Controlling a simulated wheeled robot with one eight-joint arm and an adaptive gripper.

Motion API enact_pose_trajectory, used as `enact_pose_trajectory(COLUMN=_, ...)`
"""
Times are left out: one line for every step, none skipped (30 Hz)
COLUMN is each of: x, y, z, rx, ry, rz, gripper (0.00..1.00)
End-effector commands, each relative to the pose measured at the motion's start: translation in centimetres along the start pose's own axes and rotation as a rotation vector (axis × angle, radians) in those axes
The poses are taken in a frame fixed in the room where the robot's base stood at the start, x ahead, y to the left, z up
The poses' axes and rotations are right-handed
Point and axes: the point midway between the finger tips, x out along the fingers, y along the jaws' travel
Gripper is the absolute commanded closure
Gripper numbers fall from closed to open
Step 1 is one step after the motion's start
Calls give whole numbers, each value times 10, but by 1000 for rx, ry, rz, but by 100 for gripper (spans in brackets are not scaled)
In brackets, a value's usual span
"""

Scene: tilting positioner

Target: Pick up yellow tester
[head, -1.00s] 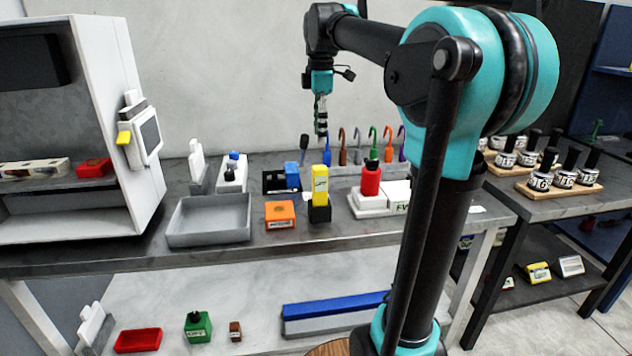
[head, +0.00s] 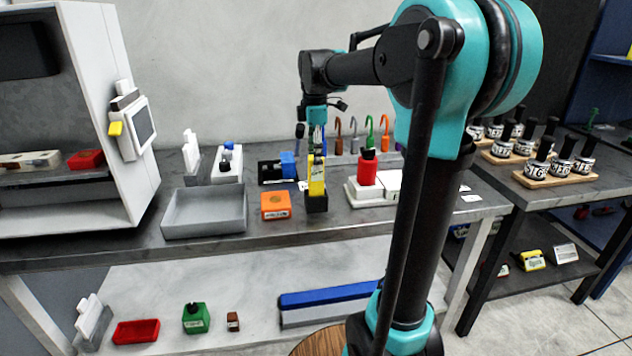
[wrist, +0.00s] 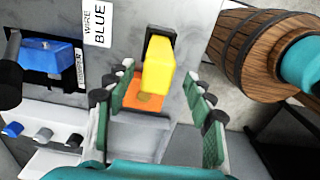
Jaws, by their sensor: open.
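The yellow tester (head: 317,177) stands upright in a small black holder (head: 317,203) on the grey bench. In the wrist view the tester (wrist: 157,66) shows from above, between and beyond the two green-padded fingers. My gripper (head: 316,147) is open, pointing down just above the top of the tester. In the wrist view my gripper (wrist: 152,100) has its fingers apart with nothing held. The fingers partly overlap the tester's top in the head view, so I cannot tell whether they reach down beside it.
An orange block (head: 275,206) and a grey tray (head: 204,213) lie left of the tester. A red bottle (head: 366,168) on a white base stands close on the right. A blue-and-black device (head: 279,168) and several coloured hooks (head: 369,132) stand behind.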

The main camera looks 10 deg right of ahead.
Motion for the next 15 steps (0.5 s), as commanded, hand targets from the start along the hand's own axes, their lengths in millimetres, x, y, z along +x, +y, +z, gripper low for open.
enact_pose_trajectory(x=5, y=1, z=1, rx=0, ry=0, rz=0, gripper=47)
enact_pose_trajectory(x=10, y=2, z=1, rx=1, ry=0, rz=0, gripper=47)
enact_pose_trajectory(x=15, y=2, z=2, rx=1, ry=0, rz=0, gripper=47)
enact_pose_trajectory(x=20, y=3, z=3, rx=1, ry=0, rz=0, gripper=47)
enact_pose_trajectory(x=25, y=4, z=3, rx=1, ry=0, rz=0, gripper=47)
enact_pose_trajectory(x=30, y=4, z=4, rx=0, ry=0, rz=0, gripper=47)
enact_pose_trajectory(x=34, y=4, z=3, rx=0, ry=0, rz=0, gripper=47)
enact_pose_trajectory(x=38, y=4, z=3, rx=0, ry=0, rz=0, gripper=47)
enact_pose_trajectory(x=42, y=4, z=3, rx=0, ry=0, rz=0, gripper=47)
enact_pose_trajectory(x=44, y=4, z=3, rx=0, ry=0, rz=0, gripper=47)
enact_pose_trajectory(x=46, y=4, z=3, rx=0, ry=0, rz=0, gripper=47)
enact_pose_trajectory(x=47, y=4, z=3, rx=0, ry=0, rz=0, gripper=47)
enact_pose_trajectory(x=48, y=4, z=3, rx=0, ry=0, rz=0, gripper=47)
enact_pose_trajectory(x=48, y=4, z=3, rx=0, ry=0, rz=0, gripper=47)
enact_pose_trajectory(x=48, y=4, z=3, rx=0, ry=0, rz=0, gripper=47)
